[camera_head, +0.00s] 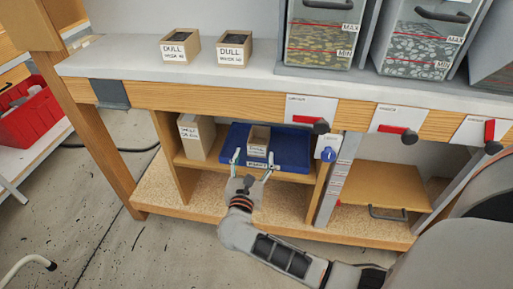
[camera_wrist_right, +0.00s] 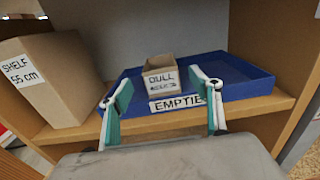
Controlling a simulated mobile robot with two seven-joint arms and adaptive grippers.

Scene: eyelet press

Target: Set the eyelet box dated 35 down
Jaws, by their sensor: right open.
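A small open cardboard box (camera_head: 259,142) stands upright in the blue tray (camera_head: 295,160) on the shelf under the bench. In the right wrist view this box (camera_wrist_right: 161,79) bears a "DULL" label with a smaller line that I cannot read, so its date is unclear. It looks empty. The tray (camera_wrist_right: 240,85) carries an "EMPTIES" label, partly covered by a finger. My right gripper (camera_head: 254,160) is open in front of the box, its fingers spread to either side and apart from it; nothing is between them. My left gripper is out of view.
A taller cardboard box (camera_wrist_right: 50,80) labelled "SHELF 55 cm" stands left of the tray. Two boxes marked "DULL" (camera_head: 181,47) (camera_head: 234,48) stand on the bench top beside clear bins (camera_head: 318,40). Wooden cubby walls flank the tray.

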